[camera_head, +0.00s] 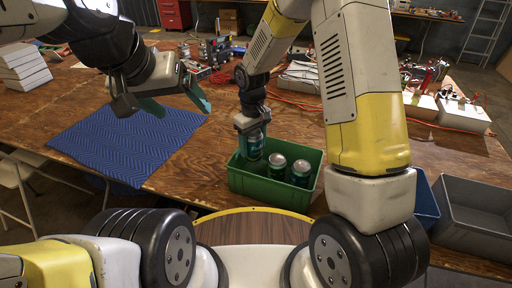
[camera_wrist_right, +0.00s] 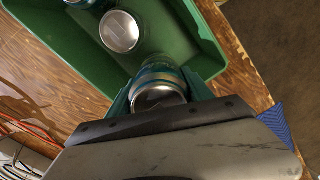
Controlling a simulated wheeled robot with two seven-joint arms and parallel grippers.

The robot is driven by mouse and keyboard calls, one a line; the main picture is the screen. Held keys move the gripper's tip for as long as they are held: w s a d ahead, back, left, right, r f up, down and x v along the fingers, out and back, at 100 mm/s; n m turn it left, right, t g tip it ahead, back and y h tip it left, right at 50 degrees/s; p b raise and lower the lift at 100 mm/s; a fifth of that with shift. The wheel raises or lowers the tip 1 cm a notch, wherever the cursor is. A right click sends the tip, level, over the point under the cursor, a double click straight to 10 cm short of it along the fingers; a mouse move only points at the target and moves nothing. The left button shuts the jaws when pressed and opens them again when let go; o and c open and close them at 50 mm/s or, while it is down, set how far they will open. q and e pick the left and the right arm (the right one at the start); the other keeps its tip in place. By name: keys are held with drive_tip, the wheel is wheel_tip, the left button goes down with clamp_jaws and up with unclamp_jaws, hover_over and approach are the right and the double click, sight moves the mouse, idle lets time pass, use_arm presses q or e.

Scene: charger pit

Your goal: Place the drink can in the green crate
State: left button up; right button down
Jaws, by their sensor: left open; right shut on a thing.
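The green crate (camera_head: 262,190) stands at the front edge of the wooden table. Two teal drink cans, a middle one (camera_head: 276,167) and a right one (camera_head: 300,172), stand upright inside it. My right gripper (camera_head: 252,132) is shut on a third drink can (camera_head: 254,147), at the left end of the crate. In the right wrist view this held can (camera_wrist_right: 158,88) sits between the fingers, inside the crate's outline. I cannot tell whether its base touches the crate floor. Another can (camera_wrist_right: 120,32) shows beside it there. My left gripper (camera_head: 176,106) is open and empty above the blue mat.
A blue cloth mat (camera_head: 125,143) lies on the table at the left. A grey bin (camera_head: 470,212) and a blue bin (camera_head: 425,200) are at the right. Red cables (camera_head: 290,100) and electronics lie behind the crate. White boxes (camera_head: 22,68) are stacked at the far left.

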wheel_tip(320, 180, down, 9)
drive_tip(key=shift+a+r, duration=0.1)
drive_tip(key=shift+r, duration=0.1)
drive_tip(key=shift+f, duration=0.1)
drive_tip(key=shift+c, duration=2.1)
unclamp_jaws()
wheel_tip(320, 180, up, 12)
drive_tip(key=shift+r, duration=0.15)
wheel_tip(320, 180, up, 21)
drive_tip(key=m+t+y, duration=0.2)
drive_tip(key=m+t, duration=0.2)
drive_tip(key=m, duration=0.1)
hover_over(253, 136)
drive_tip(key=s+d, duration=0.9)
drive_tip(key=d, duration=0.3)
drive_tip(key=s+d+r+m+t, duration=0.2)
drive_tip(key=s, duration=0.6)
drive_tip(key=shift+s+r, duration=0.2)
drive_tip(key=shift+r, duration=0.15)
